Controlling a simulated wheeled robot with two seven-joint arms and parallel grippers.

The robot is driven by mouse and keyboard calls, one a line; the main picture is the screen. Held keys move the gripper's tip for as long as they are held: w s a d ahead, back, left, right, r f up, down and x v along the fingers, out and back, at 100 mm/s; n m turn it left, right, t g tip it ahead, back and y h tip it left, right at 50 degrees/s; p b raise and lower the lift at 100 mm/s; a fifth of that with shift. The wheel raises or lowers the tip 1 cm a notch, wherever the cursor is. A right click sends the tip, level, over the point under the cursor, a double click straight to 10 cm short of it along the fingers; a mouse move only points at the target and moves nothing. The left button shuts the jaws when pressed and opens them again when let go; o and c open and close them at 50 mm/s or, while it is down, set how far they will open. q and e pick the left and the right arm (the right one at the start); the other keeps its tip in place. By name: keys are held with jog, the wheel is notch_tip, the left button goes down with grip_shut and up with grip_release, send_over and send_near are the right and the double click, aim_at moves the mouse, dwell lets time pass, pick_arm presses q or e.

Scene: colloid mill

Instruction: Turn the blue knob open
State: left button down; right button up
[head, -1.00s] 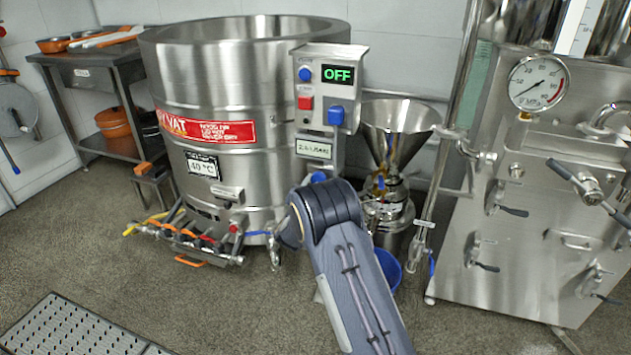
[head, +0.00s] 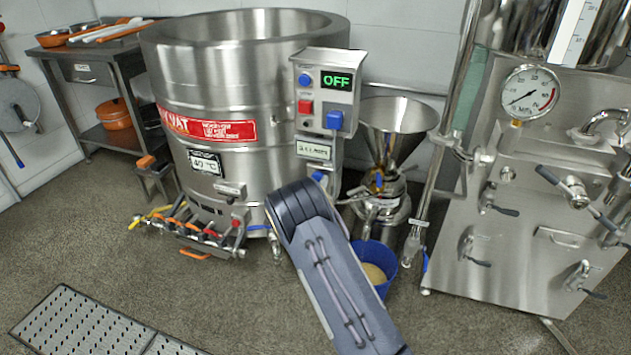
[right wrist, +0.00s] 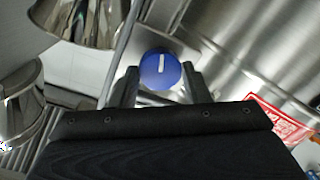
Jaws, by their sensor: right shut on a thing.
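The blue knob (right wrist: 160,70) is round with a white pointer mark on its face, seen in the right wrist view. My right gripper (right wrist: 160,80) has one dark finger on each side of it and is shut on it. In the head view a bit of the blue knob (head: 318,175) shows on the steel panel below the control box, just above my right arm. My arm hides the gripper's fingers there. The control box (head: 344,97) reads OFF in green. My left gripper is in neither view.
A large steel vat (head: 235,100) stands left of the control box. A steel funnel (head: 395,118) is close on the right, with a blue bucket (head: 385,262) below. A steel machine with a gauge (head: 530,92) stands further right. The floor at front left holds a drain grate (head: 75,325).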

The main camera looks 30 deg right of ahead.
jog(key=shift+n+g+p, duration=0.3)
jog(key=shift+n+p, duration=1.1)
jog(key=shift+n, duration=2.2)
jog(key=o, duration=1)
jog(key=shift+c, duration=0.2)
jog(key=p+v, duration=0.1)
jog(key=v, duration=0.7)
jog(key=shift+d, duration=0.1)
